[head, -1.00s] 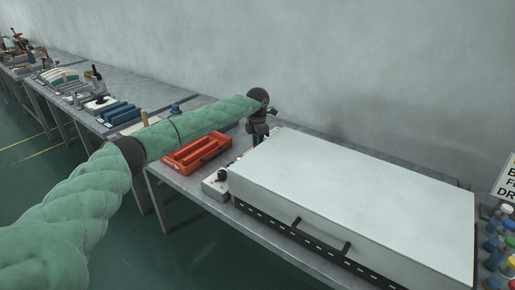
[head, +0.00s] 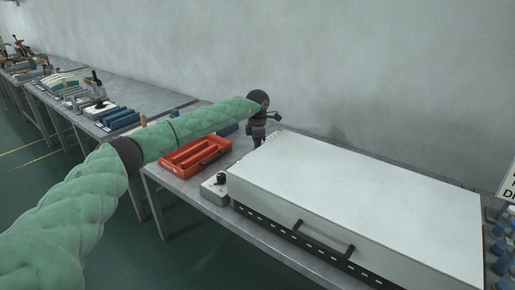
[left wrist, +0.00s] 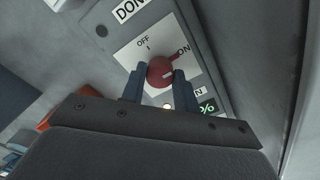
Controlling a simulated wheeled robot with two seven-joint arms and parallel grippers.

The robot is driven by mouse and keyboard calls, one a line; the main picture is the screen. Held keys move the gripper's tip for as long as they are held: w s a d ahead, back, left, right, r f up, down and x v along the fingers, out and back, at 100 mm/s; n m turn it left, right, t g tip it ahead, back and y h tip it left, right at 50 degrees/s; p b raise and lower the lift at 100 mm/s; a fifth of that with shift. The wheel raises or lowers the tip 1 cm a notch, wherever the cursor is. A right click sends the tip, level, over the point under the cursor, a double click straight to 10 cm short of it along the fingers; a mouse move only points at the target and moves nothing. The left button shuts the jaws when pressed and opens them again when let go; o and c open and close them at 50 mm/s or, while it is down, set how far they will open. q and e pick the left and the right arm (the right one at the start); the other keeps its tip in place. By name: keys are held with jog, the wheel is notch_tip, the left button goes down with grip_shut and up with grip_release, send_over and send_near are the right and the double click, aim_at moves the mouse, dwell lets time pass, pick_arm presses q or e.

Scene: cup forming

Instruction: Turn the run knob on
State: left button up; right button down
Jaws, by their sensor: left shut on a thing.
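The red run knob (left wrist: 160,71) is on a white plate (left wrist: 130,55) marked OFF and ON, in the left wrist view. Its short red pointer is turned toward the ON label, at the upper right. My left gripper (left wrist: 160,78) has one dark finger on each side of the knob and is shut on it. In the head view my left gripper (head: 260,133) is at the back end of the control box (head: 214,191), beside the large white-lidded machine. The knob is not visible there. My right gripper is in neither view.
The white-topped machine (head: 360,185) with a black front handle (head: 322,240) fills the bench to the right. An orange tray (head: 190,160) lies left of the control box, below my arm. A small black knob (head: 221,178) is on the box's front end.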

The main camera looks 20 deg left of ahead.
pick_arm(q)
jog(key=shift+r, duration=0.1)
jog(key=o, duration=1)
jog(key=shift+r, duration=0.5)
notch_tip(320, 180, up, 6)
jog(key=shift+f+b, duration=0.1)
jog(key=shift+b, duration=0.65)
jog(key=shift+r, duration=0.45)
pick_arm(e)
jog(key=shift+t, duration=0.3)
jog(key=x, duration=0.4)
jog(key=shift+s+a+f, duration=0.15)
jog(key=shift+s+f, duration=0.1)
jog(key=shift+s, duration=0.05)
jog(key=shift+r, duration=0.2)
